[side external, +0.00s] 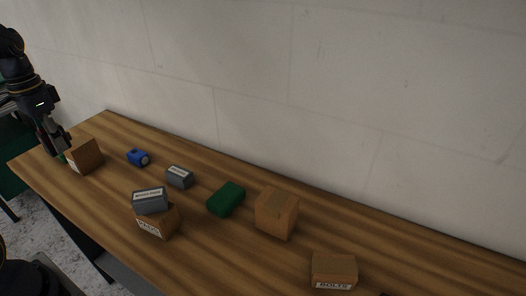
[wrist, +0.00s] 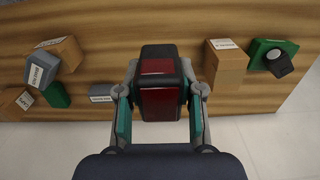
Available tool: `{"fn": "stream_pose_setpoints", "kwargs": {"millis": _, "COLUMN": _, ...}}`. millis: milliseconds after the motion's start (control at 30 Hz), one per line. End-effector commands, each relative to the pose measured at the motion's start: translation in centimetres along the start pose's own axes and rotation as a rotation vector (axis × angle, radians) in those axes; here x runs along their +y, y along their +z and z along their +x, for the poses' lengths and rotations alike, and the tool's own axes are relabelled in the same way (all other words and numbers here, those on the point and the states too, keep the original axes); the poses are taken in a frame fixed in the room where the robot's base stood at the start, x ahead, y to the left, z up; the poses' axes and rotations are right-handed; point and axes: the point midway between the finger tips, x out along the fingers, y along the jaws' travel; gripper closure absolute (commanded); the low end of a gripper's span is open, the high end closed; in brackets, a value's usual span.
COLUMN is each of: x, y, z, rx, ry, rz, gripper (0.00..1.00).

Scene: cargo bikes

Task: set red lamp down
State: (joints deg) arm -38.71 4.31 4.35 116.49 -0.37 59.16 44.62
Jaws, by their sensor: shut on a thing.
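The red lamp (wrist: 160,88) is a dark block with two red panels, in the middle of the wrist view. My gripper (wrist: 160,100) is shut on it, one finger on each side. In the side external view my gripper (side external: 56,148) is at the far left end of the table, beside a cardboard box (side external: 86,157). I cannot make out the lamp there. Whether the lamp touches the table (side external: 110,205) is not clear.
A green thing with a black knob (wrist: 277,60) is beside the labelled box (wrist: 228,62). A blue lamp (side external: 139,158), a grey pack (side external: 180,177), a green block (side external: 226,198) and several boxes stand along the table. A wall (side external: 300,80) closes the back.

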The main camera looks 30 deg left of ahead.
Motion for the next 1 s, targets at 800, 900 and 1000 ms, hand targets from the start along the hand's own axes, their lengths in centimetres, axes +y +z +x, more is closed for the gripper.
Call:
{"fn": "stream_pose_setpoints", "kwargs": {"millis": 800, "x": -13.7, "y": -15.3, "z": 6.6, "rx": -0.001, "ry": 0.001, "rz": -0.023, "gripper": 0.99}}
{"fn": "stream_pose_setpoints", "kwargs": {"millis": 900, "x": -15.0, "y": -17.0, "z": 7.5, "rx": -0.001, "ry": 0.001, "rz": -0.023, "gripper": 0.99}}
{"fn": "stream_pose_setpoints", "kwargs": {"millis": 1000, "x": -16.1, "y": -18.6, "z": 8.9, "rx": -0.003, "ry": 0.003, "rz": -0.023, "gripper": 0.99}}
